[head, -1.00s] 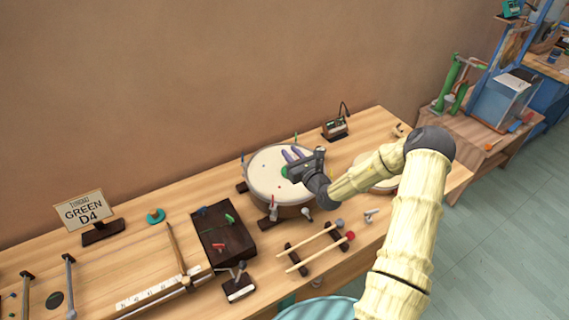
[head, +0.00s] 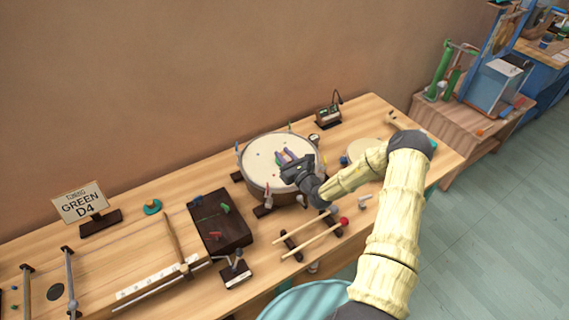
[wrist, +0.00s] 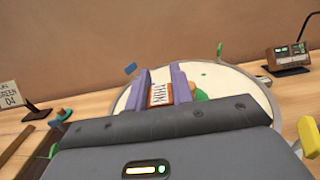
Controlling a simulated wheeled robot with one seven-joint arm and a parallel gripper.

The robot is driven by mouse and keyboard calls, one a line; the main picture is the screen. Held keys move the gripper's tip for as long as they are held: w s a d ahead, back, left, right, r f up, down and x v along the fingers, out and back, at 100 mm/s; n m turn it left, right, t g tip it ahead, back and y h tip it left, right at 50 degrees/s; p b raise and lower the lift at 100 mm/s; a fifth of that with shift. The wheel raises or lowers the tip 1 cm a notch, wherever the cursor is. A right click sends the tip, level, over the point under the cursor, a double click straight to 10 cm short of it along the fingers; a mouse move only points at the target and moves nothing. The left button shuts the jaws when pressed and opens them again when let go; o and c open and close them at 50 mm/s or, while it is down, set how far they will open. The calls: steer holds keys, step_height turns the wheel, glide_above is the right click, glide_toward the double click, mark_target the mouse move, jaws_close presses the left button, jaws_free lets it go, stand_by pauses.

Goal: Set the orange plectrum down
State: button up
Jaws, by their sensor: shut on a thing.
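My gripper (head: 285,156) has purple fingers and is over the pale skin of a round drum (head: 262,150). In the wrist view, its fingers (wrist: 160,85) are shut on the orange plectrum (wrist: 159,95), which carries a white label reading "THIN". The drum skin (wrist: 240,85) spreads around and beyond the fingers in that view. I cannot tell whether the plectrum touches the skin. A green piece (wrist: 200,95) shows close beside the right finger, partly hidden by my gripper.
A dark box (head: 222,232) with small coloured pieces stands left of the drum. Two beaters (head: 310,240) lie on a rack in front. A small device (head: 328,117) stands behind right, and a "GREEN D4" sign (head: 82,203) at far left. Small upright pegs ring the drum.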

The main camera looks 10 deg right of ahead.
steer(key=shift+f+p, duration=0.4)
steer(key=shift+f, duration=1.7)
steer(key=shift+f, duration=0.2)
steer(key=o, duration=1)
steer(key=shift+r, duration=0.25)
steer(key=shift+s+d+f, duration=0.15)
steer(key=shift+s, duration=0.2)
steer(key=b+v, duration=0.3)
steer(key=v, duration=0.8)
steer(key=shift+s, duration=0.15)
